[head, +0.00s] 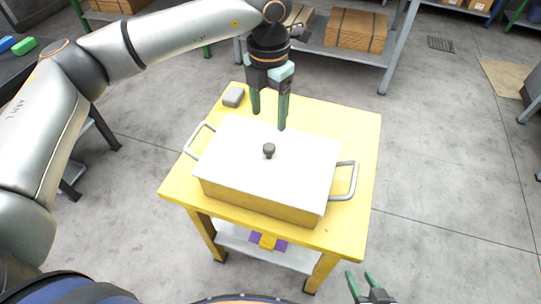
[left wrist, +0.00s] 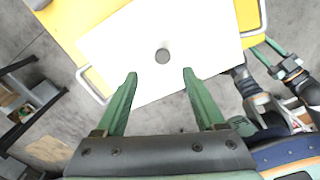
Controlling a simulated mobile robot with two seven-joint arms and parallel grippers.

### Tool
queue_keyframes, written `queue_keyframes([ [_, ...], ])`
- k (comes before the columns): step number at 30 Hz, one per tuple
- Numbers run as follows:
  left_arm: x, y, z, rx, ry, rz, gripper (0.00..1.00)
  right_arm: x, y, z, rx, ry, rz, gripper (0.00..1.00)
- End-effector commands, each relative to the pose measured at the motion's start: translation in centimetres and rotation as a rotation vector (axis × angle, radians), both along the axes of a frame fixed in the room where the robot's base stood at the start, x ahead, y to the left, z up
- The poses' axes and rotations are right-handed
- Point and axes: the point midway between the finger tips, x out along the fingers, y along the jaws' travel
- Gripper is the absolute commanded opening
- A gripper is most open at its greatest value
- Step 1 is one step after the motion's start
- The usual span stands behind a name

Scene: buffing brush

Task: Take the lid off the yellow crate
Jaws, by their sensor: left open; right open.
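The yellow crate (head: 258,206) stands on the yellow table with metal loop handles at its left and right ends. A flat white lid (head: 300,165) lies on top of it, with a dark round knob (head: 269,150) in its middle. In the left wrist view the lid (left wrist: 195,30) and its knob (left wrist: 162,56) lie beyond the fingertips. My left gripper (head: 268,116) is open and empty, pointing down near the lid's far edge, apart from the knob. My right gripper (head: 360,280) is open and empty at the bottom, in front of the table's right corner.
The yellow table (head: 355,135) has bare room to the right and behind the crate. A small grey block (head: 233,96) lies at its far left corner. Shelves with cardboard boxes (head: 356,30) stand behind. A purple and yellow item (head: 267,241) sits on the lower shelf.

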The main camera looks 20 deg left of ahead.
Motion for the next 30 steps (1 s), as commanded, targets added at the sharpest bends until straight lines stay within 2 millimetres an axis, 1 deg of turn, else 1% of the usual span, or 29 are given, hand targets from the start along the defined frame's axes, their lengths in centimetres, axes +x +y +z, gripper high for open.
queue_keyframes([
  [1,-0.1,0.0,-1.1,-0.001,0.004,-0.001,0.71,0.0,0.0,0.0,0.001,0.000,0.001,0.47],
  [3,-0.1,0.0,-2.2,-0.001,0.003,-0.001,0.71,0.0,0.0,0.0,0.001,0.000,0.001,0.47],
  [6,-0.1,-0.1,-3.3,-0.002,0.002,-0.002,0.71,0.0,0.0,0.0,0.000,0.000,0.000,0.47],
  [11,-0.2,-0.1,-4.3,-0.003,0.001,-0.003,0.71,0.0,0.0,0.1,-0.001,0.000,-0.001,0.47],
  [19,-0.6,-0.2,-8.2,-0.005,0.003,-0.003,0.71,0.1,-0.4,0.3,-0.006,-0.004,-0.008,0.47],
  [23,-0.6,-0.2,-8.9,-0.006,0.001,-0.004,0.71,0.1,-0.5,0.2,-0.007,-0.003,-0.008,0.47],
  [29,-0.6,-0.2,-9.0,-0.006,0.001,-0.004,0.71,0.1,-0.5,0.2,-0.006,-0.003,-0.009,0.47],
  [30,-0.6,-0.2,-9.0,-0.006,0.001,-0.004,0.68,0.1,-0.5,0.2,-0.005,-0.003,-0.010,0.47],
])
